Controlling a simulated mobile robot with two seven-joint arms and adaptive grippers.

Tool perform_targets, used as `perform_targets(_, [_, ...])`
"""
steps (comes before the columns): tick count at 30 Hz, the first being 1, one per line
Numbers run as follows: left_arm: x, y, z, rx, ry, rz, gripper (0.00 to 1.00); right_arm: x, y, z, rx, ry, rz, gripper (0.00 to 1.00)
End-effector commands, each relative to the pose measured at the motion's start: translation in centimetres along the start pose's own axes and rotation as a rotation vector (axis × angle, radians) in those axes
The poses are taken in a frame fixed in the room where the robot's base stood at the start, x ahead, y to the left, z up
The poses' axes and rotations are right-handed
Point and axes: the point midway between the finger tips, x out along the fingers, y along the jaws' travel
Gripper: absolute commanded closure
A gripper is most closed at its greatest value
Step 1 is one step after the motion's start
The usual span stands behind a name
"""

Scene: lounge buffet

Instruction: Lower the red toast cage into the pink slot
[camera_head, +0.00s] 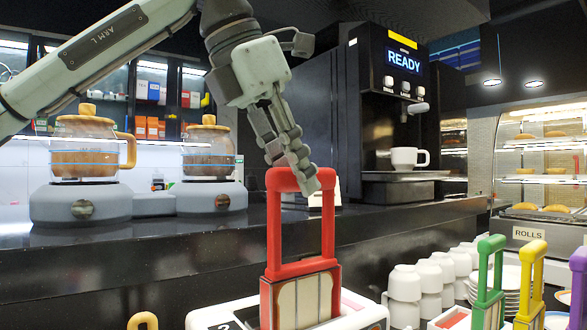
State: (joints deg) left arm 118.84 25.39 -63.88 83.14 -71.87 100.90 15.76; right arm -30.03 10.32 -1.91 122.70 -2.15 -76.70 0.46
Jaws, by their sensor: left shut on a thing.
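The red toast cage (272,230) is upright at the bottom centre, with slices of toast showing in its lower frame. My left gripper (303,178) comes down from above and is shut on the top bar of its handle. A white toaster-like housing (215,318) is around and behind the cage's lower part. A pink strip (352,304) shows on it just right of the cage; I cannot tell if this is the pink slot. The cage's bottom is cut off by the picture edge, so its depth relative to any slot is unclear. My right gripper is not in view.
Green (488,280), yellow (531,282) and purple (578,285) cages stand at the lower right. Stacked white cups (404,290) are right of the housing. Behind are the dark counter (150,262), two glass kettles and a coffee machine (405,100) with a cup.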

Motion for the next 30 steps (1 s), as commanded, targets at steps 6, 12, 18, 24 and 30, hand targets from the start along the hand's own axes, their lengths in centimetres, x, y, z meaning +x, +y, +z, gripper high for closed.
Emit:
perform_targets(6, [-0.1, 0.0, 0.0, 0.000, -0.002, 0.000, 1.00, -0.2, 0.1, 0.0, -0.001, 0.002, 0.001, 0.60])
perform_targets(12, [0.2, 0.0, -0.1, 0.000, -0.001, 0.000, 1.00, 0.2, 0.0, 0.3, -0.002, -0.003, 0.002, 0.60])
perform_targets(18, [0.7, 0.0, -0.4, 0.000, -0.001, 0.000, 1.00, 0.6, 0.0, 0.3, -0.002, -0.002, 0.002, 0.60])
perform_targets(24, [1.0, 0.0, -0.6, 0.000, -0.002, 0.000, 0.72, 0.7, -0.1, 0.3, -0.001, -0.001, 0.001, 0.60])
perform_targets(30, [1.0, 0.0, -0.6, 0.000, -0.001, 0.000, 0.52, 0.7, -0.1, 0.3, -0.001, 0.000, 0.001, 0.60])
